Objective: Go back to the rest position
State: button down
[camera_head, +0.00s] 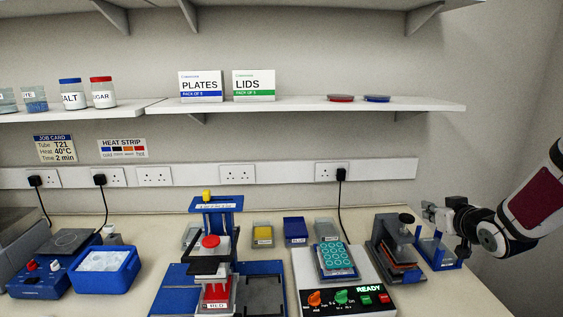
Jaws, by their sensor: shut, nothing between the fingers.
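My gripper (431,211) is at the right of the camera view, at the end of my arm that comes in from the right edge. It points left, above the blue stand (440,254) at the bench's right end. It looks shut and holds nothing. It is apart from the grey-black press-like device (391,262) just to its left.
On the bench (271,229) stand a blue pipetting station (213,245), a white machine with a READY display (345,290), a teal-welled plate (335,260) on it, and a blue ice box (106,277). A shelf (300,106) with boxes and jars runs above. Black cords hang from wall sockets.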

jog(key=s+a+r+g+h, duration=0.2)
jog(key=s+a+r+g, duration=0.2)
jog(key=s+a+r, duration=0.75)
jog(key=s+a+f+g+y, duration=0.1)
jog(key=s+a, duration=0.4)
jog(key=s, duration=0.6)
jog(key=s+a+f+g+y, duration=0.1)
jog(key=s+a+g, duration=0.2)
jog(key=s, duration=0.8)
jog(key=shift+a+m+y, duration=0.4)
jog(key=shift+a, duration=0.5)
